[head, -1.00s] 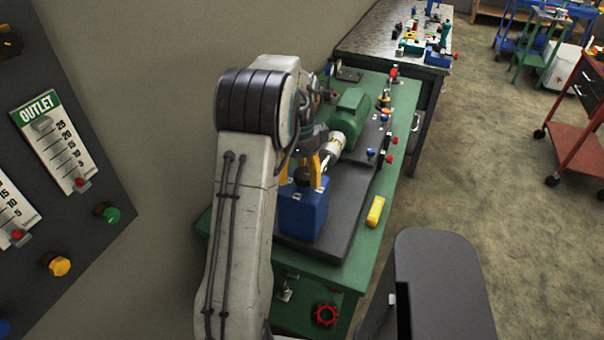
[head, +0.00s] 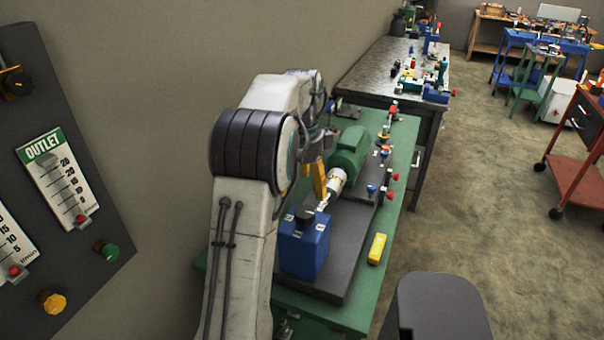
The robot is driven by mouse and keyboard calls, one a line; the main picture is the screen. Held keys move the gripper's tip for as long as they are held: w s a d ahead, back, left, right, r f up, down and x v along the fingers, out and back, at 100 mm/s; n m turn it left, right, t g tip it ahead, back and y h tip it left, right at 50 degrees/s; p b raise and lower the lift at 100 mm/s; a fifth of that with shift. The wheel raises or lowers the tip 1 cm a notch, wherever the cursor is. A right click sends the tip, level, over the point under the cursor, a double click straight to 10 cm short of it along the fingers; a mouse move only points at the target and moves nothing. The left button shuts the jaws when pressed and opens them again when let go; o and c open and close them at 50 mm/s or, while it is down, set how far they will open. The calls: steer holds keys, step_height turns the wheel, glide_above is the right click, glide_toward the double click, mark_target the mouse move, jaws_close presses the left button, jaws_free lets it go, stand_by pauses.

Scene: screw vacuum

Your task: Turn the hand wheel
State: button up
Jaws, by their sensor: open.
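The red hand wheel on the front of the green bench does not show now; it lies below the bottom edge of the head view. My gripper (head: 319,184) is open, above the bench and just behind the blue canister (head: 305,247) with its black cap. Its orange finger shows close to the white cylinder of the pump; whether they touch I cannot tell. My arm hides part of the gripper and the left side of the bench.
The green bench (head: 401,157) carries a green motor (head: 350,150), a dark base plate (head: 345,262), several small red and blue knobs, and a yellow block (head: 377,248). A wall panel (head: 97,187) stands at left. The floor at right (head: 480,200) is clear up to a red cart (head: 575,170).

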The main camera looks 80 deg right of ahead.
steer(key=shift+r, duration=1.7)
